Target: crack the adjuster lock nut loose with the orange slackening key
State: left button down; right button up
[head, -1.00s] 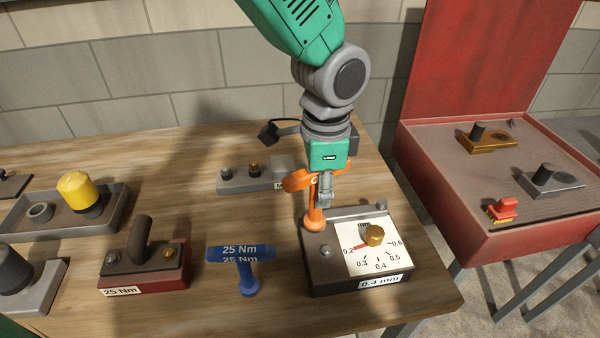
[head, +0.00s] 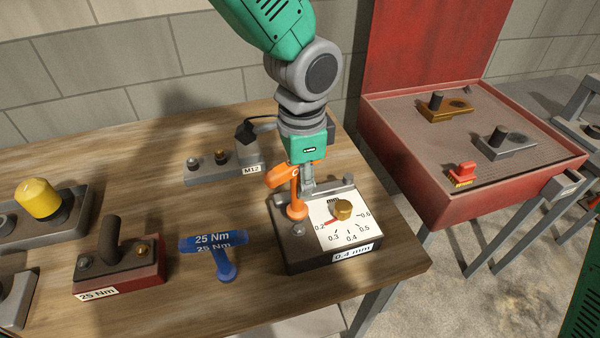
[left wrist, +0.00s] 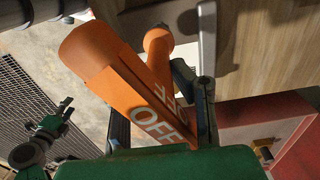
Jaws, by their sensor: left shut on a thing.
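The orange slackening key (head: 296,192) stands upright at the back left corner of the dark adjuster block (head: 302,257). Its foot meets the block top, and the lock nut under it is hidden. My left gripper (head: 308,184) is shut on the key's handle. In the left wrist view the key (left wrist: 108,72), lettered OFF, lies between my fingers. The block carries a white dial (head: 355,229) with a brass knob (head: 342,210) and a red pointer near 0.2. Its label reads 0.4 mm. My right gripper (left wrist: 62,112) shows small in the left wrist view, and its jaws are unclear.
A grey M12 block (head: 206,173) lies behind. A red case (head: 440,190) stands right, past the table edge.

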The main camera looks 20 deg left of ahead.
aim_at(301, 203)
pick_arm(q)
jog(key=shift+d+f, duration=0.3)
jog(key=shift+f, duration=0.3)
jog(key=shift+f+b, duration=0.4)
jog(key=shift+f, duration=0.15)
jog(key=shift+a+f+b, duration=0.15)
jog(key=shift+f+b, duration=0.05)
jog(key=shift+f, duration=0.4)
jog(key=shift+a+f+b, duration=0.15)
jog(key=shift+f+b, duration=0.05)
jog(key=shift+f, duration=0.6)
jog(key=shift+d, duration=0.25)
jog(key=shift+a+f, duration=0.15)
jog(key=shift+a, duration=0.1)
jog(key=shift+s+f, duration=0.1)
